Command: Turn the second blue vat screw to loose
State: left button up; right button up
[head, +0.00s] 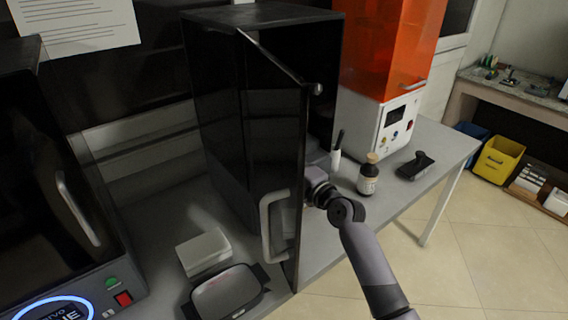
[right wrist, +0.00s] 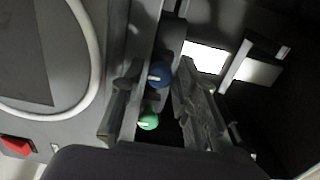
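A blue knob with a pale mark (right wrist: 160,75), which looks like a blue vat screw, shows in the right wrist view. A green knob with a pale mark (right wrist: 148,121) sits just below it. I see only one blue knob, so I cannot tell which blue screw it is. My right gripper (right wrist: 160,100) has its fingers apart, one on each side of the knobs; contact is not clear. In the head view my right arm (head: 362,245) reaches behind the open door of the black cabinet (head: 215,80), which hides the gripper. My left gripper is not in view.
The dark cabinet door (head: 270,130) with its pale handle (head: 268,225) stands open close to my right arm. A brown bottle (head: 368,180), a black handheld tool (head: 415,166) and an orange-hooded machine (head: 395,50) stand right.

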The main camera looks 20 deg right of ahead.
grip_shut()
